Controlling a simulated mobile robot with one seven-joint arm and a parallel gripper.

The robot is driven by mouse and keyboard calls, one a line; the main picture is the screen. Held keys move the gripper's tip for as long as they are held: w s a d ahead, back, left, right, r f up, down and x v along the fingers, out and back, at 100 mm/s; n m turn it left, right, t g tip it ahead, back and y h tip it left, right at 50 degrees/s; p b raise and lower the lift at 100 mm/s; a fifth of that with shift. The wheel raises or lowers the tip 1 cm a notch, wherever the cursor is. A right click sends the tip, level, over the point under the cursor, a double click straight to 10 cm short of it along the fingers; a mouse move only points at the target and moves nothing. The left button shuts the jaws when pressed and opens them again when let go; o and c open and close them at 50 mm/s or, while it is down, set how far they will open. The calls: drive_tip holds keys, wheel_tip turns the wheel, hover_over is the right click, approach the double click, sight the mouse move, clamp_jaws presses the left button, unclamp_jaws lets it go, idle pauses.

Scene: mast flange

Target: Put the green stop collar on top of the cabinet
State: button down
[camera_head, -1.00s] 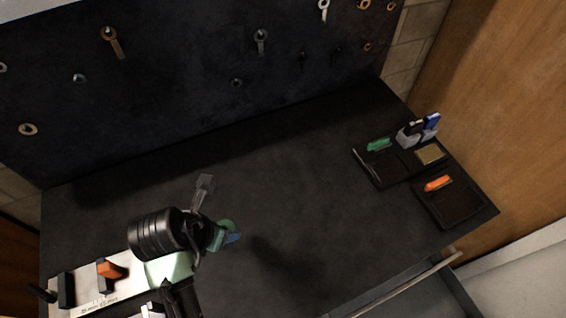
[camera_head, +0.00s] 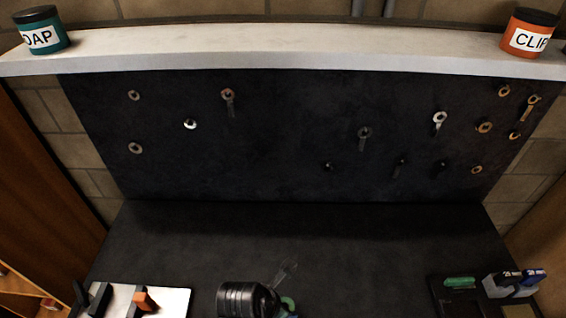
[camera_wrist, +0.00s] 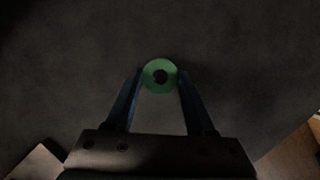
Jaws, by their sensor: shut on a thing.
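The green stop collar (camera_wrist: 160,75) is a flat ring with a dark hole. My gripper (camera_wrist: 160,80) is shut on it, with one blue finger on each side. In the head view my gripper (camera_head: 284,306) is low in the middle, over the dark worktop, and a bit of the green collar (camera_head: 289,301) shows beside it. The gap between collar and worktop cannot be told. A brown wooden unit (camera_head: 40,165) at the left may be the cabinet; its top is not clearly seen.
A pale shelf (camera_head: 290,48) above the dark pegboard (camera_head: 290,140) bears a teal jar (camera_head: 42,32) and an orange jar (camera_head: 530,34). A white board (camera_head: 170,300) lies front left. A tray (camera_head: 455,295) and a grey holder (camera_head: 508,290) stand right.

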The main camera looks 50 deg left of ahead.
drive_tip(key=shift+f, duration=1.3)
drive_tip(key=shift+c, duration=1.2)
unclamp_jaws()
drive_tip(key=shift+f, duration=0.1)
drive_tip(key=v, duration=1.2)
drive_tip(key=shift+w+a, duration=0.1)
